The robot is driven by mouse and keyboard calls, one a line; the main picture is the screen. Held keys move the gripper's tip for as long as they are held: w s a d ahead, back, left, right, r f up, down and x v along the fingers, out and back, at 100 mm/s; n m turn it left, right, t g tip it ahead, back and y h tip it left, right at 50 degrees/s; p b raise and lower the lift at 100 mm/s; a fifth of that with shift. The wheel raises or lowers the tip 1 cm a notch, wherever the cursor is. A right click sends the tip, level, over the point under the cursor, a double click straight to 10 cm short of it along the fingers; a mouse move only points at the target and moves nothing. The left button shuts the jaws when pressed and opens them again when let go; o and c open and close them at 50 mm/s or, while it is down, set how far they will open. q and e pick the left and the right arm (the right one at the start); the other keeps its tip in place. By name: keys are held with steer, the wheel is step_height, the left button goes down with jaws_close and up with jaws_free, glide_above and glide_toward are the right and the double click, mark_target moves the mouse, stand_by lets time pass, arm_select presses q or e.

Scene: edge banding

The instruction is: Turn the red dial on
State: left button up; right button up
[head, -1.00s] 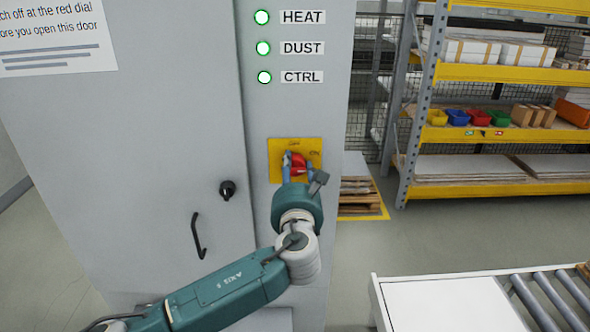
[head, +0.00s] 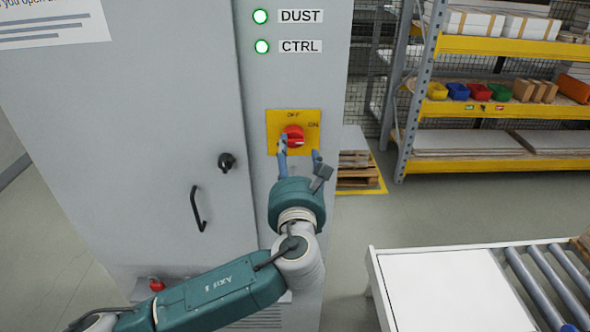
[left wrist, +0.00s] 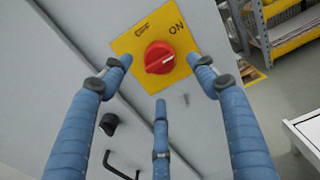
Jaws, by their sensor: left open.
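The red dial (head: 292,136) sits on a yellow plate (head: 274,116) on the grey cabinet front. OFF is printed above the dial and ON to its upper right. My left gripper (head: 300,150) is open and empty, just below and in front of the dial. In the left wrist view its blue fingers (left wrist: 160,64) are spread around the dial's outline, apparently clear of it. My right gripper is not in view.
The cabinet door has a black lock knob (head: 227,162) and a black handle (head: 197,209). Green lamps labelled DUST (head: 260,16) and CTRL (head: 262,46) are lit. A roller conveyor (head: 440,295) stands at lower right; a yellow shelf rack (head: 500,137) is behind. Floor between is clear.

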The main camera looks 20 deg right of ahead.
arm_select(q)
steer(key=v, duration=0.5)
steer(key=shift+s, duration=0.1)
steer(key=shift+f, duration=0.1)
